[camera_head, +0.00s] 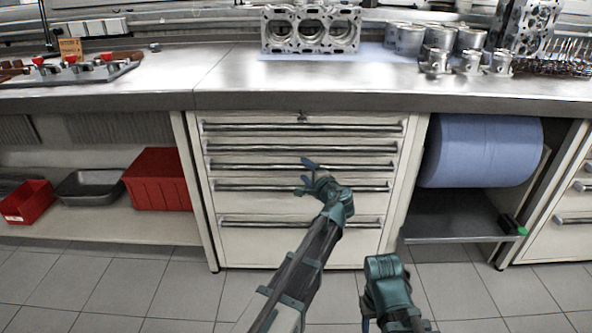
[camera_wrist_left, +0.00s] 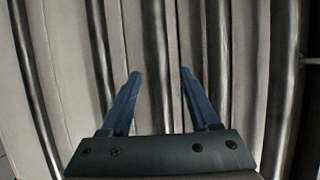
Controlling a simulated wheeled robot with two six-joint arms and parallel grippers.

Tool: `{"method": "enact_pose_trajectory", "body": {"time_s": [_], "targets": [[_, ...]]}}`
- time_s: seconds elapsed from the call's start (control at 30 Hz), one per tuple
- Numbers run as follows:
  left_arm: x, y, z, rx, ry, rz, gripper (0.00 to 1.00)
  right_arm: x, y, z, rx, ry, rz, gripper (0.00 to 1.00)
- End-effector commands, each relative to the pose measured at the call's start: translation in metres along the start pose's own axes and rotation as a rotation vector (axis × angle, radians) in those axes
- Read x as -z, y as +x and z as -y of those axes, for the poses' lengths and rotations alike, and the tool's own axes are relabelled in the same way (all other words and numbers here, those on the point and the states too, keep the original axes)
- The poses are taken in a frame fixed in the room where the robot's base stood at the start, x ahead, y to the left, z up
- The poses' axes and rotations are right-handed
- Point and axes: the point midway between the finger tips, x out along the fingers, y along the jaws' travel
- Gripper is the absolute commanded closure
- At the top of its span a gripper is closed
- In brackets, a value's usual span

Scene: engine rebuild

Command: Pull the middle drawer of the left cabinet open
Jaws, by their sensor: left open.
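The left cabinet (camera_head: 300,247) is a pale drawer unit under the bench, with several drawers and long horizontal bar handles. All its drawers look closed. The middle drawer's handle (camera_head: 365,167) is the third bar from the top. My left gripper (camera_head: 305,177) is open in front of the cabinet, one finger near that bar and the other lower, near the fourth. In the left wrist view the bars run upright, and the middle drawer's handle (camera_wrist_left: 155,50) lies between the spread fingers (camera_wrist_left: 160,73). I cannot tell whether they touch it. Only my right arm's teal links show.
The steel bench top (camera_head: 225,75) overhangs the cabinet. An engine block (camera_head: 311,30) and pistons (camera_head: 437,60) stand on it. Red bins (camera_head: 157,180) sit on the shelf to the left, a blue roll (camera_head: 480,150) hangs to the right. The tiled floor in front is clear.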

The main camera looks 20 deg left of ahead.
Motion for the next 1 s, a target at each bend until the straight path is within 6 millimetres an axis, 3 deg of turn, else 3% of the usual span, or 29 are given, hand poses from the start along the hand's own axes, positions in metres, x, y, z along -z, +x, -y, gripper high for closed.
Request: {"method": "enact_pose_trajectory", "body": {"time_s": [0.33, 0.7, 1.0], "targets": [[0.0034, 0.0034, -0.0005, 0.000, 0.000, -0.001, 0.38, -0.0001, 0.0013, 0.0000, 0.000, 0.001, 0.000, 0.50], [0.0034, 0.0033, -0.0006, 0.000, 0.000, -0.001, 1.00, -0.0001, 0.0014, 0.0001, 0.000, 0.001, 0.000, 0.50], [0.0035, 0.0033, -0.0007, 0.000, 0.000, -0.001, 1.00, 0.0000, 0.0014, 0.0001, 0.000, 0.001, 0.000, 0.50]]}}
